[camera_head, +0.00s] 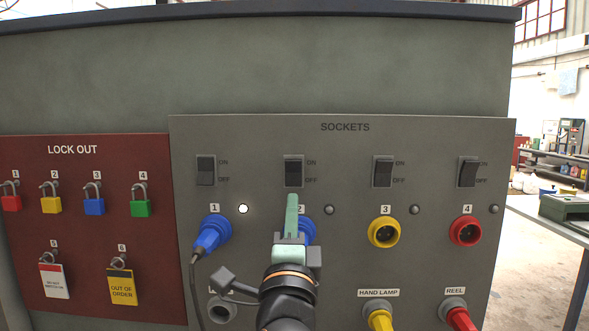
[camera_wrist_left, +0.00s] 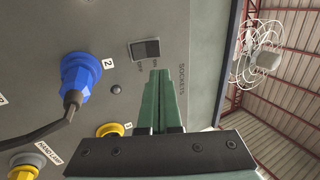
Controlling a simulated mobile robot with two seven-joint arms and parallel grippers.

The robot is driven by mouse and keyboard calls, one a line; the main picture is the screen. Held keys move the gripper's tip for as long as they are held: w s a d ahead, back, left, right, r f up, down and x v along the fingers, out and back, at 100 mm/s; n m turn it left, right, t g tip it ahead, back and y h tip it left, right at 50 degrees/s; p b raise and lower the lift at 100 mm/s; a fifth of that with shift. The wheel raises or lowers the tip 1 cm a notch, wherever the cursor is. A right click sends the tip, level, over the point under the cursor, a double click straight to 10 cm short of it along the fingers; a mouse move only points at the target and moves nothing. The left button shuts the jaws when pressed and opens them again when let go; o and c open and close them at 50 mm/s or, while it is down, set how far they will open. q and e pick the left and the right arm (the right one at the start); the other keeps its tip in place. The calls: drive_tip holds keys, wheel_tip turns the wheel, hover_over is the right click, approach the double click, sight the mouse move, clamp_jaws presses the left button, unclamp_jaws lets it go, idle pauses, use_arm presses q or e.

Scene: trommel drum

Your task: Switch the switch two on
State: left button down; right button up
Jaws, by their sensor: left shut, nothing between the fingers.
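Switch two (camera_head: 294,171) is a black rocker on the grey sockets panel (camera_head: 345,270), above socket 2, with ON at its top and OFF at its bottom. The round lamp (camera_head: 329,209) beside label 2 is unlit. I cannot tell the rocker's tilt for sure. My left gripper (camera_head: 292,198) is shut and empty, its greenish fingers pointing up just below the switch. In the left wrist view the switch (camera_wrist_left: 145,49) shows just past the fingertips (camera_wrist_left: 159,73); contact cannot be told. The gripper hides most of blue socket 2. My right gripper is not in view.
Switch one (camera_head: 206,170), switch three (camera_head: 382,172) and switch four (camera_head: 467,172) flank it. The lamp (camera_head: 243,209) by socket 1 is lit. A blue plug (camera_head: 211,236) with a black cable sticks out at left. The red lockout board (camera_head: 90,220) carries several padlocks.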

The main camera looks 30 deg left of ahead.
sight(295, 161)
use_arm(q)
drive_tip(key=p+x, duration=0.2)
drive_tip(key=x, duration=0.8)
drive_tip(key=shift+w+a+r, duration=0.1)
drive_tip(key=shift+w+a, duration=0.1)
drive_tip(key=shift+w, duration=0.1)
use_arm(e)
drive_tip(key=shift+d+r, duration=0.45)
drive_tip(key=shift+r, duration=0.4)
use_arm(q)
drive_tip(key=r+p, duration=0.2)
drive_tip(key=shift+w+a+p, duration=0.1)
drive_tip(key=shift+w+p, duration=0.2)
drive_tip(key=shift+f+b, duration=0.3)
drive_tip(key=shift+b, duration=0.05)
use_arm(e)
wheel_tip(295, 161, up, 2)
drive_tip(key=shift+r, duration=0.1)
